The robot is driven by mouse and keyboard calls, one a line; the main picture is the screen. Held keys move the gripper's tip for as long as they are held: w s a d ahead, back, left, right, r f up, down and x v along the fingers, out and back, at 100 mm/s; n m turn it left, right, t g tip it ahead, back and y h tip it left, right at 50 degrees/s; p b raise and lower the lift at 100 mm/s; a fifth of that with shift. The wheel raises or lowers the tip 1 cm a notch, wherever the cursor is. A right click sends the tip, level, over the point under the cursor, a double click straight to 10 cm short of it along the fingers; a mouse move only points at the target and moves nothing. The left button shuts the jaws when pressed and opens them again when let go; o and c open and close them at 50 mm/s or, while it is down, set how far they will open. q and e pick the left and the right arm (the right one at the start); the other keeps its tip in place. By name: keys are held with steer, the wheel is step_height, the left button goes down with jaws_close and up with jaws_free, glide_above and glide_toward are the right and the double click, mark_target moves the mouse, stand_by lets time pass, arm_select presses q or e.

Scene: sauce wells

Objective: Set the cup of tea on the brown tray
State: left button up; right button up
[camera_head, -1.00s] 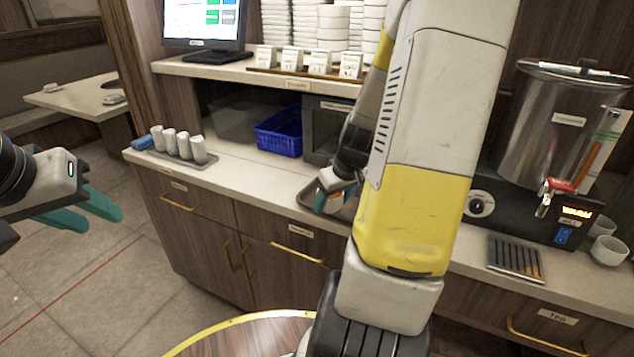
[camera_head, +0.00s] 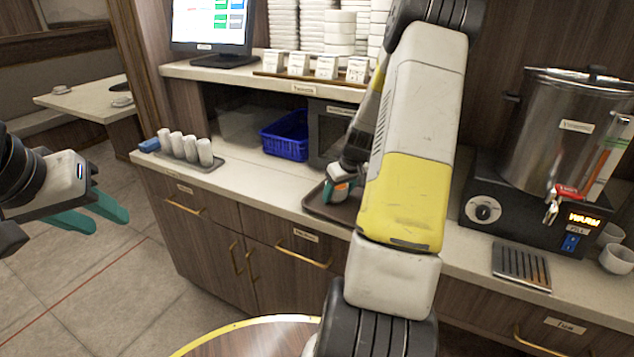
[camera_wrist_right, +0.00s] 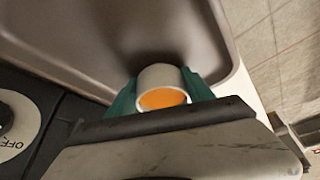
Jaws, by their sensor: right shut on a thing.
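A white cup of orange-brown tea (camera_wrist_right: 162,88) is held between the teal fingers of my right gripper (camera_wrist_right: 160,98) in the right wrist view. In the head view my right gripper (camera_head: 338,190) is at the brown tray (camera_head: 322,212), which lies on the counter, partly hidden behind my right arm. The cup is over the tray's inner surface and looks about upright. I cannot tell whether its base touches the tray. My left gripper (camera_head: 96,214) is open and empty at the left, away from the counter.
A dispenser (camera_head: 560,130) with a drip grate (camera_head: 521,266) stands right of the tray, beside spare white cups (camera_head: 617,258). A blue basket (camera_head: 285,136) and a tray of rolled towels (camera_head: 190,150) are to the left. A shelf (camera_head: 290,88) overhangs the counter behind.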

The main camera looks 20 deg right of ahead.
steer(key=o, duration=1.6)
steer(key=shift+f, duration=0.1)
steer(key=a+v, duration=0.1)
steer(key=v, duration=1.1)
steer(key=s+a+r+t, duration=0.1)
steer(key=s+a+r, duration=0.6)
steer(key=a+r, duration=0.45)
steer(key=shift+m+t+y, duration=0.4)
steer(key=shift+m+y, duration=0.1)
steer(key=shift+y, duration=0.3)
steer(key=s+a+r, duration=0.1)
steer(key=s+a, duration=0.2)
steer(key=s, duration=0.1)
steer(key=s+a+r, duration=0.1)
steer(key=s+a, duration=0.2)
steer(key=s, duration=0.2)
steer(key=s+a, duration=0.4)
steer(key=s, duration=0.1)
steer(key=shift+s+r, duration=0.1)
steer(key=shift+r, duration=0.3)
